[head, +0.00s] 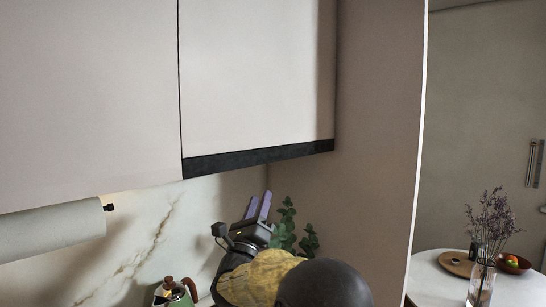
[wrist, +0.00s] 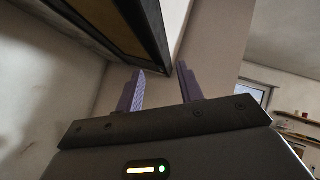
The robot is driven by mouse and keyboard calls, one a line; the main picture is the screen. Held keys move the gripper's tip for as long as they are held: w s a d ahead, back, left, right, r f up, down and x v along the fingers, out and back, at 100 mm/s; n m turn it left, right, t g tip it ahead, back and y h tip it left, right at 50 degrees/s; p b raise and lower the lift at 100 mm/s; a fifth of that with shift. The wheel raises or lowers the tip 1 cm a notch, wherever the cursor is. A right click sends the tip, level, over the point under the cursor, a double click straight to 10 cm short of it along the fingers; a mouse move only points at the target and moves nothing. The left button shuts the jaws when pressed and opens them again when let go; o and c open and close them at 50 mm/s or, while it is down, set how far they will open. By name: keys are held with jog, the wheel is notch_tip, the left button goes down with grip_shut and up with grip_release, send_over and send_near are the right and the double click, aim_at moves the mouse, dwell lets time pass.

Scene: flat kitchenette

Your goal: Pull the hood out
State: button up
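The hood shows in the head view as a dark strip (head: 260,157) along the bottom edge of the pale wall cabinet. It looks flush with the cabinet front. In the wrist view its dark edge and tan underside (wrist: 112,22) are above and left of my fingers. My gripper (head: 259,205) is below the strip, towards its right end, with its purple fingers pointing up. In the wrist view the two fingers of my gripper (wrist: 161,88) stand apart with nothing between them. The fingers do not appear to touch the hood in the head view.
A paper towel roll (head: 50,232) hangs under the cabinet at left. A green kettle (head: 175,295) stands below. A leafy plant (head: 283,230) is just right of my gripper, before the tall side panel (head: 370,130). A round white table (head: 435,285) is at far right.

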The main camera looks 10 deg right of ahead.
aim_at(274, 156)
jog(key=p+x, duration=0.7)
jog(key=x, duration=0.6)
jog(key=shift+w+d+r, duration=0.1)
jog(key=shift+r, duration=0.1)
jog(key=shift+w+d+r, duration=0.25)
jog(key=shift+w, duration=0.25)
grip_shut()
jog(key=shift+s+r, duration=0.15)
